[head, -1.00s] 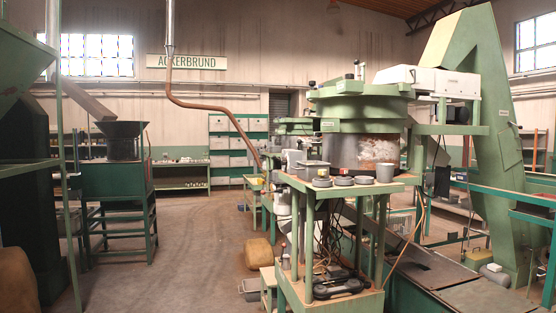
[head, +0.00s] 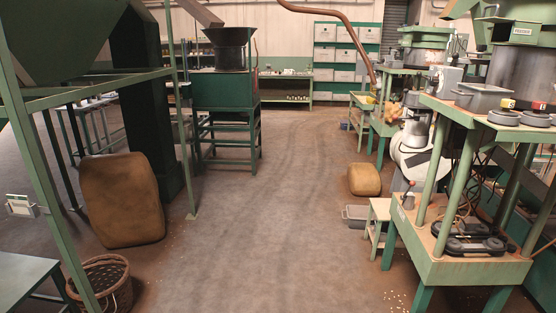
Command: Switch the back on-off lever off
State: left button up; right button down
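A small upright lever-like part with a dark knob (head: 409,194) stands at the left corner of the lower shelf of the green machine stand (head: 445,268) on the right. I cannot tell whether it is the back on-off lever or which way it is set. A small pale box (head: 20,207) is on the green frame at the far left, too small to read. No other lever is clear. Neither of my grippers is in view.
The floor (head: 270,230) is clear down the middle. A brown sack (head: 122,200) and a wicker basket (head: 103,284) stand at the left. A smaller sack (head: 364,180) and low stool (head: 377,226) are at the right. Pale bits lie on the floor at bottom right.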

aim_at(419, 74)
jog(key=i+j, duration=0.15)
jog(key=i, duration=0.8)
jog(key=i+j+u, duration=0.15)
jog(key=i, duration=0.85)
jog(key=i+j+z, duration=0.15)
jog(key=i+z, duration=0.3)
jog(key=i+j+z, duration=1.2)
jog(key=j+z, duration=0.15)
